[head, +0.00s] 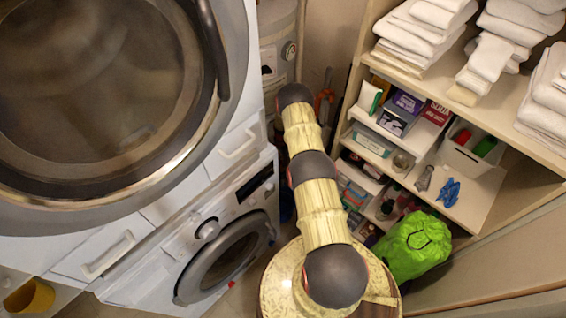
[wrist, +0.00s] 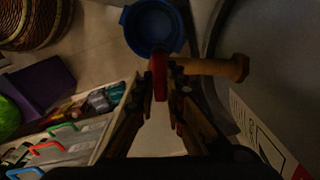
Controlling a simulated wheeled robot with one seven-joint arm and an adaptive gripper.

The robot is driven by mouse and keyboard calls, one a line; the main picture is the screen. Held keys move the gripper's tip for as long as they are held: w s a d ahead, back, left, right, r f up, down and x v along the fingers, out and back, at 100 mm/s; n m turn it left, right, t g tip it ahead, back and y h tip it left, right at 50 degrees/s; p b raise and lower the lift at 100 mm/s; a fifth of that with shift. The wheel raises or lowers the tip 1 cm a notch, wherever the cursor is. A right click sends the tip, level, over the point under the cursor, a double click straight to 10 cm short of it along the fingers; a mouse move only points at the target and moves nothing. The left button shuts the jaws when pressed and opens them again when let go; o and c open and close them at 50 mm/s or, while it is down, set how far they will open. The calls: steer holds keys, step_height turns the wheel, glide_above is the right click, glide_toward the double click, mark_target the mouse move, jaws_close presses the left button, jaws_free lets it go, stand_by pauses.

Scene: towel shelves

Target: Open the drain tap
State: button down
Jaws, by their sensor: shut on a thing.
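The drain tap shows in the wrist view, with a brass-coloured body (wrist: 212,68) running sideways from the grey tank (wrist: 270,70) on the right. Its red handle (wrist: 159,78) sits at the left end, between my fingertips. My gripper (wrist: 160,82) is shut on this red handle, one dark finger on each side. The lower part of the handle is partly hidden between the fingers. In the head view my arm hides the tap and gripper; only the upper part of the tank (head: 277,40) shows, behind the washing machines.
A blue bucket (wrist: 130,22) stands on the floor below the tap. A purple box (wrist: 40,88), a wicker basket (wrist: 38,20) and clear bins (wrist: 70,145) lie to the left. In the head view, a washing machine (head: 150,255) is left and towel shelves (head: 495,65) right.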

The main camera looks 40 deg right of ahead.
steer(key=n+b, duration=0.3)
steer(key=shift+w+f+n, duration=0.1)
steer(key=shift+w+n, duration=0.1)
steer(key=shift+n, duration=0.1)
steer(key=shift+n+b, duration=1.25)
steer(key=shift+n, duration=0.65)
steer(key=c, duration=1.8)
jaws_free()
steer(key=shift+c, duration=0.2)
steer(key=shift+r, duration=0.2)
step_height(320, 180, up, 12)
steer(key=shift+w+f, duration=0.1)
